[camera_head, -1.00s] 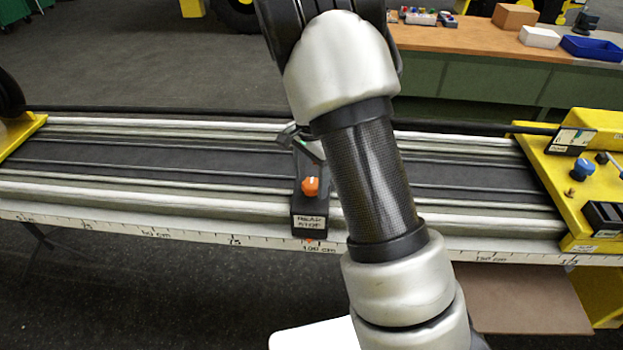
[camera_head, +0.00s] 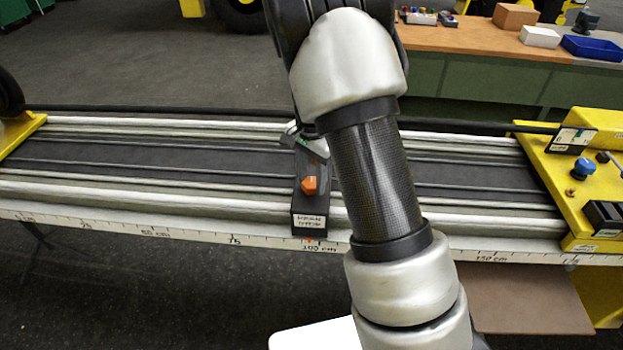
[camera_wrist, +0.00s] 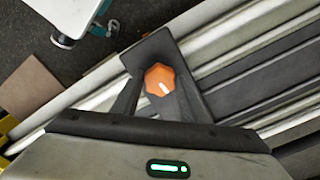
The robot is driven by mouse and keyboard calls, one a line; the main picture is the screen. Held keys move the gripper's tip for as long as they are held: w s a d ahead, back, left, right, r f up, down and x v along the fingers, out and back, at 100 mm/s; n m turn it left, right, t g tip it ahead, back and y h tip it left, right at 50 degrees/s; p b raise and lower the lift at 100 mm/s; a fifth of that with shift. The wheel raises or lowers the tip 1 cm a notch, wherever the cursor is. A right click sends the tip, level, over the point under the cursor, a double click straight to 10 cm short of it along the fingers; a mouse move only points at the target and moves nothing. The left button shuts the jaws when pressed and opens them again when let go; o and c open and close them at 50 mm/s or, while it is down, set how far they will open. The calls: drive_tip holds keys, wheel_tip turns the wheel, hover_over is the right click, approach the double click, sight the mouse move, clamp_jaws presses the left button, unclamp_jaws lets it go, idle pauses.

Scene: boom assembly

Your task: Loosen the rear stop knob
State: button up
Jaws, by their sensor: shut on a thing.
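The rear stop is a dark block (camera_head: 309,222) across the rail with a white label on its front. Its orange knob (camera_head: 310,186) shows on top, left of my arm. In the wrist view the orange knob (camera_wrist: 160,79), with a white mark, sits between the fingers of my gripper (camera_wrist: 160,88). My gripper is shut on the knob. In the head view my gripper (camera_head: 309,168) is partly hidden by my arm and the fingertips are hard to make out.
The rail (camera_head: 150,206) runs across the view with a scale along its front edge. A yellow end unit (camera_head: 560,190) with a blue knob (camera_head: 583,168) stands at the right. A workbench (camera_head: 470,38) with boxes is behind.

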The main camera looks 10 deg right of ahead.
drive_tip(key=n+b, duration=0.1)
drive_tip(key=n, duration=0.3)
drive_tip(key=n+b, duration=0.1)
drive_tip(key=n, duration=0.2)
drive_tip(key=shift+n, duration=0.4)
drive_tip(key=n+b, duration=0.1)
drive_tip(key=n, duration=0.3)
drive_tip(key=shift+n, duration=0.3)
drive_tip(key=n, duration=0.3)
drive_tip(key=shift+n, duration=0.3)
drive_tip(key=n, duration=0.3)
drive_tip(key=shift+r+n, duration=0.1)
drive_tip(key=shift+n, duration=0.2)
drive_tip(key=n+p, duration=0.1)
drive_tip(key=n, duration=0.2)
drive_tip(key=shift+n, duration=0.3)
drive_tip(key=n+p, duration=0.1)
drive_tip(key=n, duration=0.3)
drive_tip(key=shift+p, duration=0.3)
drive_tip(key=shift+n+p, duration=0.65)
drive_tip(key=shift+n, duration=1.25)
